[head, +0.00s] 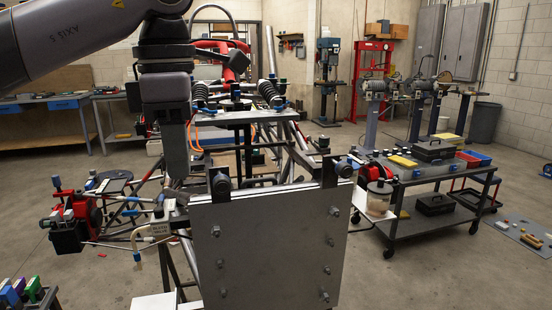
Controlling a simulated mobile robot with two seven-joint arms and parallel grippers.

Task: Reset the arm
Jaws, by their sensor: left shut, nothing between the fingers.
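My left arm comes in from the upper left, and its gripper (177,172) points straight down, shut and empty. It hangs in front of the tube chassis (290,150), left of the upright grey metal plate (270,250) with bolts. The fingertips appear just above the chassis's left front corner in the picture; I cannot tell whether they touch it. The arm hides part of the chassis and the back wall. My right gripper is not in view.
A dark cart (430,190) with toolboxes and bins stands on the right. A red and black device (68,222) sits at the left of the chassis. Workbenches (45,125) line the back left wall. Open concrete floor (400,275) lies at the front right.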

